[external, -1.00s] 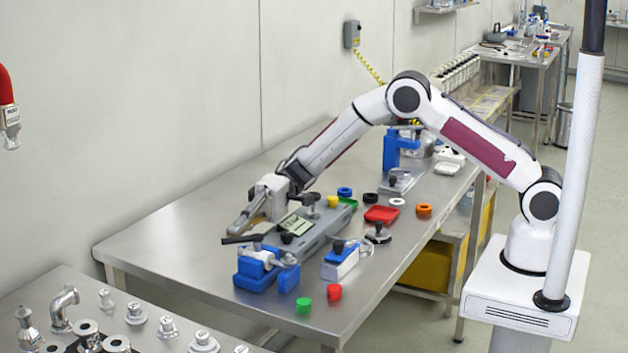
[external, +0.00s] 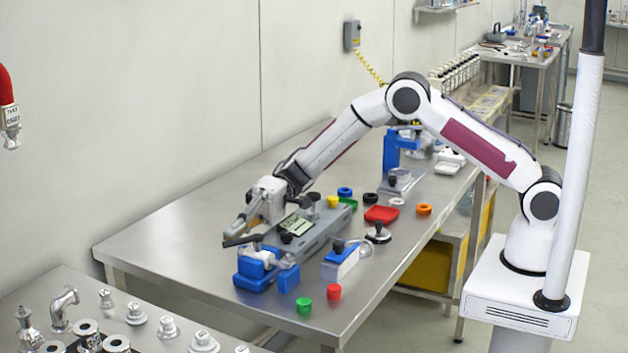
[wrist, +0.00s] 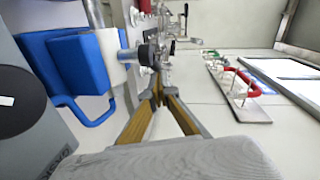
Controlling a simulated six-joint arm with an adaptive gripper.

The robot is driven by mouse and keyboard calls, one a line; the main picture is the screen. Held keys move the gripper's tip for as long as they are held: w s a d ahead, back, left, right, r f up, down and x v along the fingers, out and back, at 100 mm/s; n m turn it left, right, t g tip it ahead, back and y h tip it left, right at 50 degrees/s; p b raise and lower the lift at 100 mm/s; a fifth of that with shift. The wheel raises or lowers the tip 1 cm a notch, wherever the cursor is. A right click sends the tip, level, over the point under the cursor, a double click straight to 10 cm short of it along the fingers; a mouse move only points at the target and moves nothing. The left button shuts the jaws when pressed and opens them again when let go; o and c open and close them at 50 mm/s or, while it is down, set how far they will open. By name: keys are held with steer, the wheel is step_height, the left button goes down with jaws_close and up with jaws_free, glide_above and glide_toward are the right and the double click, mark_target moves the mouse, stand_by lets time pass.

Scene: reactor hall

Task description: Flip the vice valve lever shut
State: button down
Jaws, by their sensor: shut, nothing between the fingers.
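The blue vice (external: 266,276) stands at the near end of the table and holds a metal valve (external: 262,256). The valve's dark lever (external: 243,240) sticks out to the left above the vice. My gripper (external: 231,234) is shut and empty, with its fingertips right at the lever; I cannot tell whether they touch it. In the wrist view the vice (wrist: 80,62) is at the left, and the tan-sided fingers (wrist: 157,88) meet just below the metal valve parts (wrist: 146,50). The lever is hard to make out there.
A grey instrument (external: 310,232) with a display lies behind the vice. A second blue-and-white block (external: 340,262), a green cap (external: 304,305) and a red cap (external: 334,291) are to the right. Metal fittings stand on a front-left table (external: 150,325). The table's left part is clear.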

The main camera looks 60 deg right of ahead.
steer(key=shift+s+a, duration=0.4)
steer(key=shift+a, duration=0.35)
steer(key=shift+s+a, duration=0.15)
steer(key=shift+w, duration=0.2)
stand_by(1.2)
steer(key=w+d+r, duration=0.2)
steer(key=w+d, duration=0.6)
steer(key=d, duration=0.2)
stand_by(0.5)
steer(key=c, duration=2.1)
jaws_free()
steer(key=shift+c, duration=0.2)
steer(key=shift+o, duration=0.2)
steer(key=shift+s+a+n, duration=0.3)
steer(key=shift+s+a, duration=0.1)
steer(key=shift+s, duration=0.3)
steer(key=s+a+n, duration=0.1)
steer(key=s, duration=0.2)
steer(key=s+a+f+n, duration=0.1)
steer(key=s+n, duration=0.1)
steer(key=s, duration=0.1)
steer(key=s+a+n, duration=0.1)
steer(key=s, duration=0.2)
steer(key=shift+a+f+n+g+h, duration=0.1)
steer(key=shift+f+n+g+h, duration=0.05)
steer(key=shift+n+g+h, duration=0.2)
